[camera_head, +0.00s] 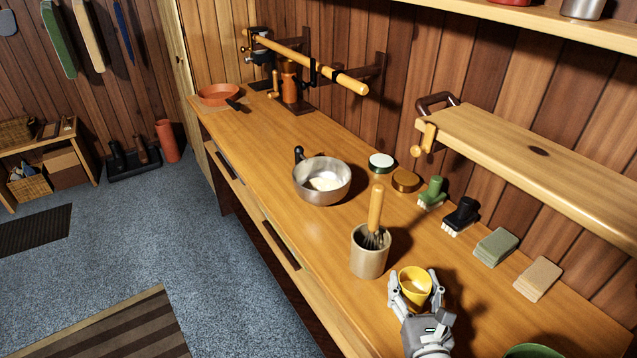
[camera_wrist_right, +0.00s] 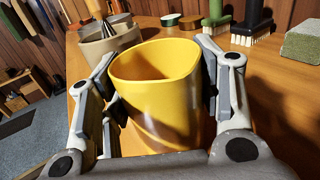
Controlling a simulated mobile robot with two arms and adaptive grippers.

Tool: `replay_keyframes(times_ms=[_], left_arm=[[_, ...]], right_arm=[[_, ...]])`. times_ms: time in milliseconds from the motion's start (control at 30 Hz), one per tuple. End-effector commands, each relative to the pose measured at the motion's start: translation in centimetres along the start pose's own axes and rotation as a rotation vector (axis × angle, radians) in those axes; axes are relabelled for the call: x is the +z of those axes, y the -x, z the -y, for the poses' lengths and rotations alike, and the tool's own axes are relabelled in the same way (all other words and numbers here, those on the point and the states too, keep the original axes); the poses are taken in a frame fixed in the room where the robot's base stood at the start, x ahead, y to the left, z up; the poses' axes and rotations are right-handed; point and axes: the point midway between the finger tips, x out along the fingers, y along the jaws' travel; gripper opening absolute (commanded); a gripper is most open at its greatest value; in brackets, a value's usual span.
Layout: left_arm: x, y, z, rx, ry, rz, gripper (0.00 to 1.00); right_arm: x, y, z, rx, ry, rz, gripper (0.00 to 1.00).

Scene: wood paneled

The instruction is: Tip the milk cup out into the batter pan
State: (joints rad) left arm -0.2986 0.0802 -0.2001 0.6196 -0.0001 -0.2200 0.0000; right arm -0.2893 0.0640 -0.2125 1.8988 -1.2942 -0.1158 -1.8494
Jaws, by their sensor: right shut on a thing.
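The yellow cup (camera_head: 415,283) is upright between the fingers of my right gripper (camera_head: 417,292), near the front of the counter. In the right wrist view, the cup (camera_wrist_right: 165,110) fills the middle, with a finger pressed to each side. I see only its yellow inner wall; any milk in it cannot be made out. The batter pan (camera_head: 313,192) is a round steel pan with a dark handle, farther back and left on the counter. Pale batter (camera_head: 325,183) shows inside it. My right gripper is well apart from the pan. My left gripper is out of view.
A beige crock (camera_head: 369,257) with a whisk stands between the cup and the pan. Small tins (camera_head: 405,180), brushes (camera_head: 461,215) and sponge-like blocks (camera_head: 496,246) line the wall side. A wooden shelf (camera_head: 560,165) overhangs the right. The counter (camera_head: 245,140) beyond the pan is partly clear.

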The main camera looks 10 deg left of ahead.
Motion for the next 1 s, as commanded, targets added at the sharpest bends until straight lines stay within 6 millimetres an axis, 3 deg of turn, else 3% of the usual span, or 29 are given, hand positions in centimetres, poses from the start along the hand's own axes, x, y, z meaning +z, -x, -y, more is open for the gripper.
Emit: replay_keyframes(times_ms=[133, 333, 833, 1000], left_arm=[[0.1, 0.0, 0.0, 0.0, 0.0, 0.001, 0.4], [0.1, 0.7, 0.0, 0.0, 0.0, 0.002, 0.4], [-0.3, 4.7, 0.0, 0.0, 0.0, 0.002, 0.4], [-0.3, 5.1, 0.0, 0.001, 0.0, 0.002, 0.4]], right_arm=[[0.1, 0.0, 0.0, 0.0, 0.0, 0.002, 0.25], [0.8, 0.0, 0.0, 0.0, 0.0, 0.002, 0.25], [4.9, 0.0, 0.0, 0.0, 0.0, 0.003, 0.25], [5.2, 0.0, 0.0, 0.0, 0.0, 0.002, 0.25]])
